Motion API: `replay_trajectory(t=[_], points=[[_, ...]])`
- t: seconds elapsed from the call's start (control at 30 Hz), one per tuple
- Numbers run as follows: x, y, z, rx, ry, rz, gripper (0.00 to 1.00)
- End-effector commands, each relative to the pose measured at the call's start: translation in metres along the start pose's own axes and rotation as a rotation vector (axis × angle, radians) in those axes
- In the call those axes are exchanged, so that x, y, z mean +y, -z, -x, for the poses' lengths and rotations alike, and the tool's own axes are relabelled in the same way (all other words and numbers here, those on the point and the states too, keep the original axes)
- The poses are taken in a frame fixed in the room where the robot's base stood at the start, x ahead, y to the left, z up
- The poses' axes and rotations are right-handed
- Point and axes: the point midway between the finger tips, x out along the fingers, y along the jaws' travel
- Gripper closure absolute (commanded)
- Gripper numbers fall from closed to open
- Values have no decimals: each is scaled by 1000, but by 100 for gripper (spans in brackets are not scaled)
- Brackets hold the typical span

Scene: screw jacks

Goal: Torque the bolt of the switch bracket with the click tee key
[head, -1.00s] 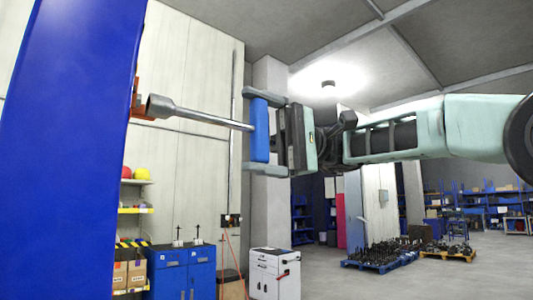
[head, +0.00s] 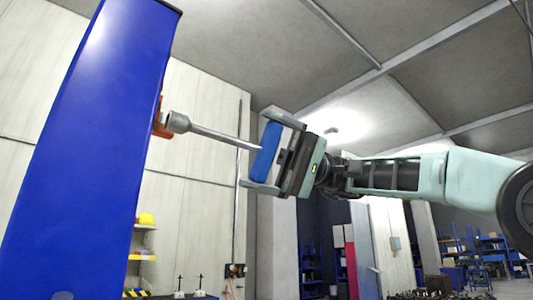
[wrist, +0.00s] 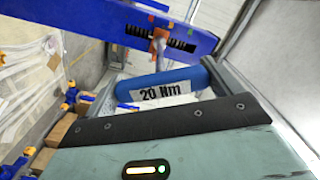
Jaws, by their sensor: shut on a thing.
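My gripper (head: 267,155) is shut on the blue handle of the click tee key (head: 266,152). In the wrist view the handle (wrist: 165,86) carries a "20 Nm" label and lies across between the two fingers. The key's grey shaft runs left to a socket (head: 177,122). The socket end is close to the orange switch bracket (head: 162,117) on the side of the blue column. The bracket also shows in the wrist view (wrist: 158,33), beside a dark slot. The bolt is hidden, and I cannot tell whether the socket touches it.
The tall blue column (head: 90,150) stands at the left. A shelf (head: 142,257) with yellow items is behind it, low down. Blue shelving (head: 480,262) stands far right. The space around my arm looks clear.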

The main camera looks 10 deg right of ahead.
Motion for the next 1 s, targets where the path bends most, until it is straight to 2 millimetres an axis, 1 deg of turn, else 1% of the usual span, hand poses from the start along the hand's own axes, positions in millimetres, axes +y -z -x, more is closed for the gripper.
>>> replay_trajectory(t=[0.37,1.0], points=[[0,0,-1,0,1,0,50],[0,0,-14,0,1,-1,50]])
